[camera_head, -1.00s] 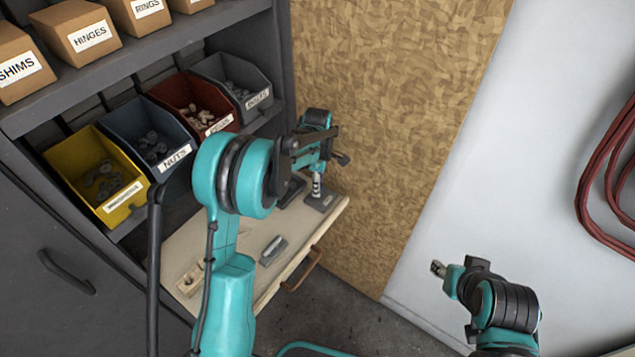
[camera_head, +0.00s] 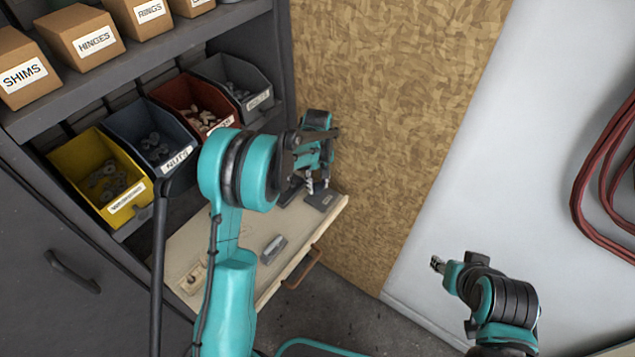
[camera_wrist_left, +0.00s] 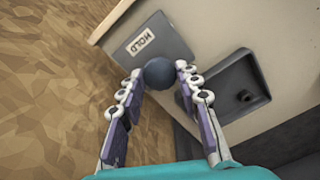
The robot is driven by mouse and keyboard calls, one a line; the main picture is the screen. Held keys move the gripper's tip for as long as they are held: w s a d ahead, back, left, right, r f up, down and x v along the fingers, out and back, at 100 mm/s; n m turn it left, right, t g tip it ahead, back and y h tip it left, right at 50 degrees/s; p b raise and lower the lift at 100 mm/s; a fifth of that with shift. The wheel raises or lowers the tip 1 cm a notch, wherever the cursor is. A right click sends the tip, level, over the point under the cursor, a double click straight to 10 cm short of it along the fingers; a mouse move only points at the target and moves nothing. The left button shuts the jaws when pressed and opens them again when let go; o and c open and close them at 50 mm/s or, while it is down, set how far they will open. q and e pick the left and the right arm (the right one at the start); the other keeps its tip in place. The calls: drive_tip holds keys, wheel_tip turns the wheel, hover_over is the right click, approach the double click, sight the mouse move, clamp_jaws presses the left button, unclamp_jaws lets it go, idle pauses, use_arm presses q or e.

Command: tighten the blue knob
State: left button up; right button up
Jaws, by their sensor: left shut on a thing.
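The blue knob (camera_wrist_left: 159,73) is a dark blue ball in the left wrist view, between the fingertips of my left gripper (camera_wrist_left: 158,76). The fingers touch its two sides and are shut on it. In the head view my left gripper (camera_head: 311,182) points down at the far end of the pale shelf board; the knob is not clearly visible there. Behind the knob is a grey plate (camera_wrist_left: 148,42) with a label that seems to read HOLD. My right gripper (camera_head: 438,264) is far off to the right, near the white wall; its fingers are too small to judge.
A dark recessed tray (camera_wrist_left: 232,88) lies beside the plate. A small grey block (camera_head: 273,249) lies on the pale board (camera_head: 225,245). Yellow (camera_head: 100,183), blue, red and grey bins stand behind it. The chipboard wall (camera_head: 390,120) rises close to the right of the left gripper.

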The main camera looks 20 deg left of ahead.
use_arm(q)
drive_tip(key=m, duration=0.4)
drive_tip(key=shift+m, duration=0.3)
drive_tip(key=m, duration=0.4)
drive_tip(key=shift+p, duration=0.35)
drive_tip(key=m, duration=0.9)
drive_tip(key=shift+m, duration=0.3)
drive_tip(key=m, duration=0.4)
drive_tip(key=shift+w, duration=0.1)
drive_tip(key=m, duration=0.5)
drive_tip(key=shift+p, duration=0.3)
drive_tip(key=m, duration=0.4)
drive_tip(key=shift+m, duration=1.9)
